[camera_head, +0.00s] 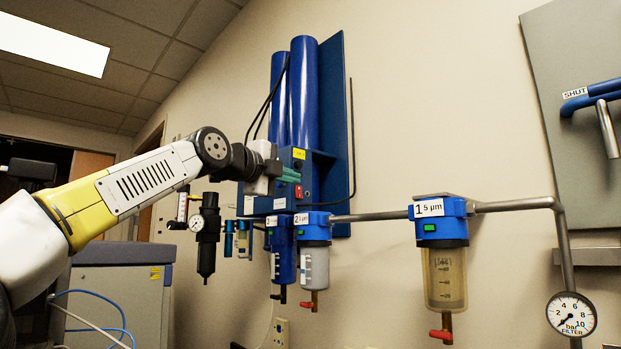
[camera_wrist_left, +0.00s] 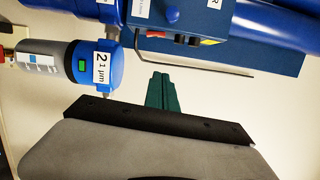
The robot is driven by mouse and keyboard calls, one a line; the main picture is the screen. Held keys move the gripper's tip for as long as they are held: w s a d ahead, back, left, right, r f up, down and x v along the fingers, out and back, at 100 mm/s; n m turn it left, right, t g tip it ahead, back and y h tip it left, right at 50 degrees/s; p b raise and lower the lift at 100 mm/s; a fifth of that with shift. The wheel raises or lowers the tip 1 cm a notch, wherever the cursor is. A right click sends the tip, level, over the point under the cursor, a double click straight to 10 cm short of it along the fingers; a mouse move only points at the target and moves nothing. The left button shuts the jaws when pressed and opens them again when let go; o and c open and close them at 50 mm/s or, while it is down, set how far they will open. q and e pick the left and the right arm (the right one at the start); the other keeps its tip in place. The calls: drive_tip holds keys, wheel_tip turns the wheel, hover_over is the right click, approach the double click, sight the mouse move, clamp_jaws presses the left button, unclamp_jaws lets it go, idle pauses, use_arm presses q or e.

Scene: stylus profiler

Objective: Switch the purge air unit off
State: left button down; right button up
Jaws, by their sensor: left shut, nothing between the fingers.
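The purge air unit (camera_head: 304,95) is a pair of tall blue cylinders on a blue wall panel, with a blue control box below. A red rocker switch (camera_head: 298,191) shows on the box in the head view. In the wrist view the box (camera_wrist_left: 215,18) is at the top, with a red part (camera_wrist_left: 155,34) at its lower edge. My left gripper (camera_head: 290,174) has green fingers, shut and empty, in front of the box just above the switch in the head view. In the wrist view its fingertips (camera_wrist_left: 162,76) appear apart from the box. My right gripper is not in view.
Filters with blue heads hang below and right, one labelled 2 (camera_head: 314,262) and one labelled 1 (camera_head: 444,270), joined by a grey pipe (camera_head: 370,217). A dark regulator (camera_head: 207,240) hangs left. A pressure gauge (camera_head: 571,314) is at lower right.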

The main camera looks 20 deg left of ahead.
use_arm(q)
drive_tip(key=shift+s+a, duration=0.15)
drive_tip(key=shift+s, duration=0.55)
drive_tip(key=shift+s+a, duration=0.1)
drive_tip(key=shift+s, duration=0.55)
